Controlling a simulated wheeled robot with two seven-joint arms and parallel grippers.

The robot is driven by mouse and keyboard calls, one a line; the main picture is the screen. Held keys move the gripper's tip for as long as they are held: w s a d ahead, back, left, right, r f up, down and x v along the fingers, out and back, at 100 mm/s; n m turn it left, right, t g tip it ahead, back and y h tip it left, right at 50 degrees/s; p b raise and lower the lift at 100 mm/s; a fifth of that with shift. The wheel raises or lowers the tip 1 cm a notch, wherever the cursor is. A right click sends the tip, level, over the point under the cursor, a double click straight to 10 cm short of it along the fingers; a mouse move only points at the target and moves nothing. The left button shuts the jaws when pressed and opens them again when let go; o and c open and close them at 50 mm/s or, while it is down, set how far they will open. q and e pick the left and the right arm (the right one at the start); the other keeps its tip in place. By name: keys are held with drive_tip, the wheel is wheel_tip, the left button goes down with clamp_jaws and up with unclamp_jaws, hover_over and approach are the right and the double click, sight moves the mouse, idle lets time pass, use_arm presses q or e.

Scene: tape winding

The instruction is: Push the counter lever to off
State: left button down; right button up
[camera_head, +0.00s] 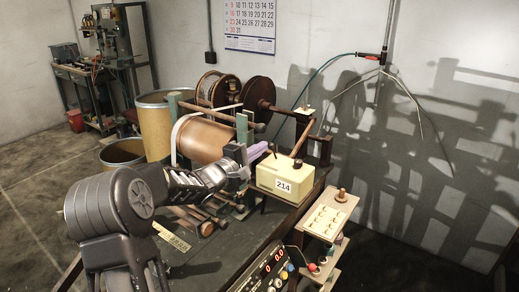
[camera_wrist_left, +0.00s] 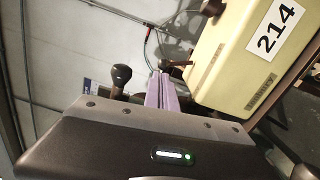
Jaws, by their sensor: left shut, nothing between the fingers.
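The counter is a cream box with a "214" label (camera_head: 273,178) on the bench, right of centre in the head view. It also fills the upper right of the left wrist view (camera_wrist_left: 232,58). A short dark rod (camera_wrist_left: 180,63) sticks out of its side beside my fingertips; a dark stub (camera_head: 274,150) shows at the box's top in the head view. I cannot tell surely which is the lever. My left gripper (camera_head: 258,150) has purple fingers, shut and empty, just left of the box. They also show in the left wrist view (camera_wrist_left: 160,90). Contact is unclear. My right gripper is out of view.
A brown drum (camera_head: 205,138) stands behind my left wrist. A wooden handle (camera_head: 301,136) leans up behind the counter. A dark knob on a stem (camera_wrist_left: 121,76) is left of my fingers.

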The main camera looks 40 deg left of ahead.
use_arm(q)
drive_tip(key=shift+d+r+m, duration=0.15)
drive_tip(key=shift+m, duration=0.15)
drive_tip(key=shift+d+r+m+p, duration=0.3)
drive_tip(key=shift+d+m+p, duration=0.1)
drive_tip(key=shift+m, duration=0.7)
drive_tip(key=m, duration=0.2)
drive_tip(key=d+m, duration=0.1)
drive_tip(key=shift+d+r+m+b, duration=0.3)
drive_tip(key=shift+r+m, duration=0.05)
drive_tip(key=shift+m, duration=0.05)
